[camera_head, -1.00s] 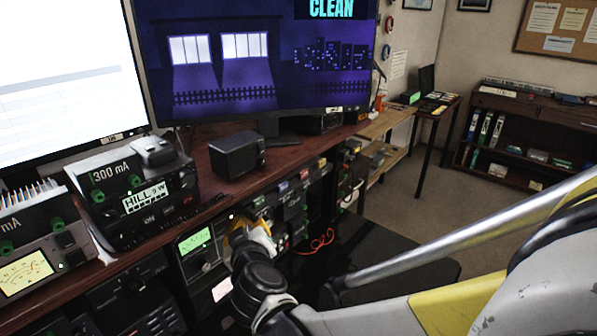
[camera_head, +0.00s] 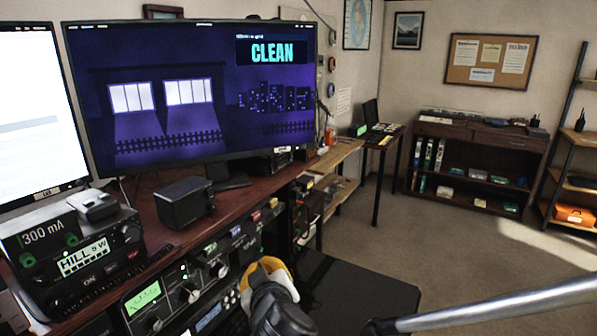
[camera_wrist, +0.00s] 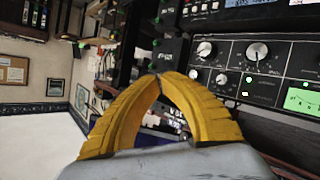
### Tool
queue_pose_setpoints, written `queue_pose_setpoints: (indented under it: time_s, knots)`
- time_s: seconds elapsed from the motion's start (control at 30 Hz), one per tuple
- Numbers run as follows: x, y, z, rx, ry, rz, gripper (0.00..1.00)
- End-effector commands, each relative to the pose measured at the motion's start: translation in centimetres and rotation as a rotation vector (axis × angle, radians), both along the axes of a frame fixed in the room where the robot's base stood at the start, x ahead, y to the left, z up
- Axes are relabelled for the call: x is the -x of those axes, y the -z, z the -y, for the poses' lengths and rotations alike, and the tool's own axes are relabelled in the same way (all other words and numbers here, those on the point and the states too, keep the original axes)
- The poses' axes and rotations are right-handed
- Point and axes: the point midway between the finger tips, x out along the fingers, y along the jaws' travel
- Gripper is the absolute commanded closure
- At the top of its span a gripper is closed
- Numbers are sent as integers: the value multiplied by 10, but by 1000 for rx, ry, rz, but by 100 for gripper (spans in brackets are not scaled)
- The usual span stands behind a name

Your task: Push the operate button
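I cannot tell which control is the operate button, as the labels are too small to read. A black panel with a lit green display (camera_head: 143,297) and round knobs sits below the desk top, left of my gripper (camera_head: 262,266). The tips appear apart from the panel, and my wrist hides part of the rack in the head view.
A black unit marked "300 mA" (camera_head: 72,250) stands on the wooden desk (camera_head: 150,215) at left, near a dark speaker box (camera_head: 184,203). Two monitors stand behind. A black low surface (camera_head: 355,290) lies right of my gripper. Open floor (camera_head: 450,250) is beyond.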

Motion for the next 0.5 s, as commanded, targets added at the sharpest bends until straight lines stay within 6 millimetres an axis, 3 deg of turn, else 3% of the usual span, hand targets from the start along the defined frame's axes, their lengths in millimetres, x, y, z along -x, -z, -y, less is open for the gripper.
queue_pose_setpoints:
  time_s: [0.03,0.13,0.2,0.33,0.4,0.5]
  knots:
    - [-2,-4,48,-4,82,-51,100]
    - [9,-5,129,-19,221,-169,100]
    - [27,-2,178,-38,305,-254,100]
    - [77,8,248,-93,430,-406,100]
    - [105,14,272,-129,478,-477,100]
    - [138,22,291,-179,520,-554,100]
